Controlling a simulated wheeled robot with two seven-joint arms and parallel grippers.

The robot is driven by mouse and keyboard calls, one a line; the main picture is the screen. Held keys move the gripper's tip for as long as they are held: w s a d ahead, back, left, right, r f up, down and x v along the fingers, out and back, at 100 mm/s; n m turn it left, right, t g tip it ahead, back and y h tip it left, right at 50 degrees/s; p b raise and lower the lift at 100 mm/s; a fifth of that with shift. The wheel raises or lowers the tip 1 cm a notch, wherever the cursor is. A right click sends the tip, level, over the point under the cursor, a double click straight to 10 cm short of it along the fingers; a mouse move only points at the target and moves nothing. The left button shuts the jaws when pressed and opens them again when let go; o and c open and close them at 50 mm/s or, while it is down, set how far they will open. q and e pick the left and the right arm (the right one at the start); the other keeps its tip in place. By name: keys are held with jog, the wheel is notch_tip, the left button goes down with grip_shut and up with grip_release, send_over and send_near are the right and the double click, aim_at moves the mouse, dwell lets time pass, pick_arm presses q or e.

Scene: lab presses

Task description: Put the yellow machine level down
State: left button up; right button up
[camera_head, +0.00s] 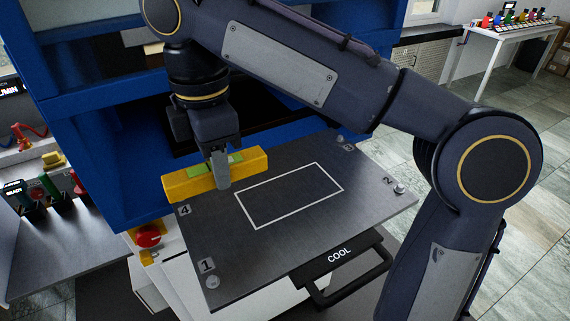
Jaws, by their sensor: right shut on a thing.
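The yellow machine level (248,162) is a long bar with a green vial window on top. It shows at the back left edge of the dark metal plate (300,240), near the corner marked 4. My right gripper (221,172) reaches down from above and is shut on the middle of the level. The level looks roughly flat; I cannot tell whether it touches the plate or hangs just above it. The plate has a white rectangle outline (290,196), which is empty. My left gripper is not in view.
The blue press frame (95,150) stands close behind the level. A black handle (350,280) marked COOL sticks out at the plate's front. Bolts stand at the plate's corners. A red button (148,236) is at left. A white table (515,35) stands far right.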

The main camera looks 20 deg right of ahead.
jog(key=shift+d+r, duration=0.15)
jog(key=shift+d, duration=0.15)
send_near(302, 209)
jog(key=a+r, duration=0.2)
jog(key=a, duration=0.2)
jog(key=d+f, duration=0.1)
jog(key=f, duration=0.1)
jog(key=d+f, duration=0.1)
jog(key=d, duration=0.1)
jog(key=shift+w+f, duration=0.1)
jog(key=shift+f, duration=0.3)
jog(key=shift+d+f, duration=0.3)
jog(key=shift+f, duration=0.15)
jog(key=shift+d+f, duration=0.15)
jog(key=shift+f, duration=0.8)
jog(key=shift+d+f, duration=0.1)
jog(key=shift+f, duration=0.8)
jog(key=shift+b, duration=0.3)
jog(key=shift+f, duration=0.2)
jog(key=o, duration=1)
jog(key=shift+o, duration=0.2)
